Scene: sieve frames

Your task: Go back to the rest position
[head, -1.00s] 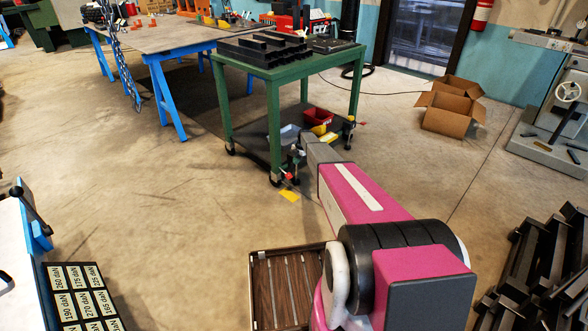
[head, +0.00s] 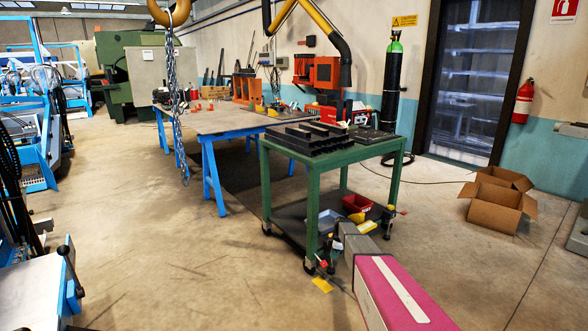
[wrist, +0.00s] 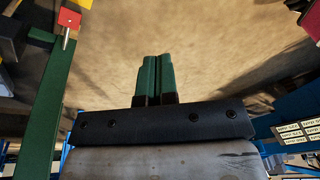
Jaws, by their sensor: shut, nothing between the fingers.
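My gripper (wrist: 156,62) shows in the wrist view with its two green fingers side by side, shut and empty over blurred bare floor. In the head view my magenta and grey arm reaches from the bottom toward the green cart (head: 313,195). The gripper itself cannot be made out clearly there. The arm's grey far part is in front of the cart's lower right side, and I cannot tell whether they touch.
Black trays (head: 305,140) stand on the cart's top, and a red bin (head: 356,203) is on its lower shelf. A blue-legged table (head: 215,122) stands behind. Open cardboard boxes (head: 495,206) lie at right. The floor at left centre is clear.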

